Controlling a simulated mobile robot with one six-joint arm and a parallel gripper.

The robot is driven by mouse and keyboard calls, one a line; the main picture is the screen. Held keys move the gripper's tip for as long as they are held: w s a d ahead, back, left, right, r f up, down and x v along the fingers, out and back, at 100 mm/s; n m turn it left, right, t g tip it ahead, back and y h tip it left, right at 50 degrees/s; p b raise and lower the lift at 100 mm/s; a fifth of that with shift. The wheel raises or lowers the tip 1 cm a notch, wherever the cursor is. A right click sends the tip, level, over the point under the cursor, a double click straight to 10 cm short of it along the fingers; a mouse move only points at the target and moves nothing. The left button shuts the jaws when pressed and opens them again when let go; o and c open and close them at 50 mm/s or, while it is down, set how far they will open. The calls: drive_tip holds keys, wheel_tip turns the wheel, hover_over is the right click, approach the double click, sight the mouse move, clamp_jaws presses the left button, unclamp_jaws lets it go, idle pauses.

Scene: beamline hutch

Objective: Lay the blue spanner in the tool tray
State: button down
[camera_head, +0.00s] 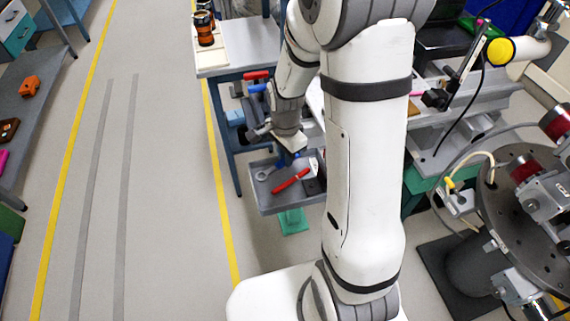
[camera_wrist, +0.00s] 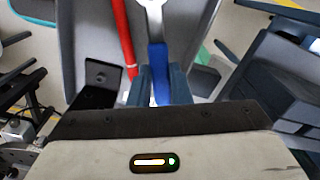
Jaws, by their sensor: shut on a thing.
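The blue spanner shows in the wrist view as a blue handle (camera_wrist: 158,62) with a pale metal end at the top edge. My gripper (camera_wrist: 158,88) is shut on the blue handle. In the head view my gripper (camera_head: 287,156) is low over the grey tool tray (camera_head: 276,207), and the spanner's ring end (camera_head: 262,175) shows over the tray's left part. The tray floor (camera_wrist: 88,35) lies behind the spanner in the wrist view. I cannot tell whether the spanner touches it. My fingers hide part of the handle.
A red-handled tool (camera_head: 291,181) lies in the tray, close beside the spanner; its handle (camera_wrist: 122,32) shows in the wrist view. A grey bench (camera_head: 240,55) with amber bottles (camera_head: 204,30) stands behind. Round beamline equipment (camera_head: 520,190) stands right. The floor at left is clear.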

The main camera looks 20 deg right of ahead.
drive_tip(key=shift+s+a+f, duration=0.1)
drive_tip(key=shift+f, duration=1.75)
drive_tip(key=shift+f+b, duration=0.2)
drive_tip(key=shift+b, duration=0.15)
drive_tip(key=c, duration=1.6)
unclamp_jaws()
drive_tip(key=shift+r, duration=0.1)
